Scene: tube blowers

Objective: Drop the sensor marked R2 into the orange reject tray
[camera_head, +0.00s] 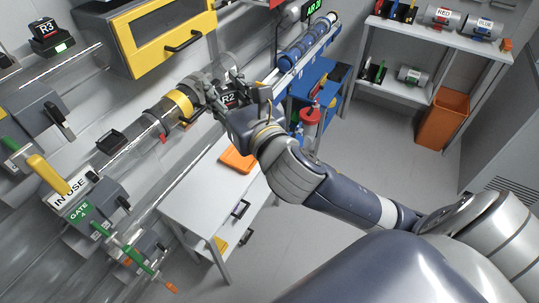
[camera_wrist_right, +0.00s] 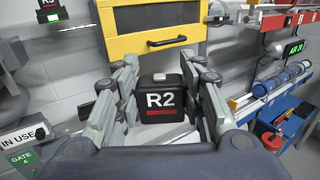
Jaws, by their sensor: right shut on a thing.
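The sensor marked R2 (camera_wrist_right: 163,100) is a black block with a white label and a red stripe. My right gripper (camera_wrist_right: 162,108) is shut on it, with a finger on each side. In the head view the sensor (camera_head: 229,98) shows partly behind my right gripper (camera_head: 232,92), beside the tube line. An orange tray (camera_head: 238,160) lies on a white table below and a little right of the gripper; my wrist partly overlaps that area. My left gripper is not in view.
A clear tube (camera_head: 145,130) with a yellow collar runs along the wall close to my gripper. A yellow-framed cabinet (camera_head: 160,35) hangs above. Sensor R3 (camera_head: 47,30) sits at upper left. A red-topped container (camera_head: 310,118) stands right of the table. An orange bin (camera_head: 443,122) stands at far right.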

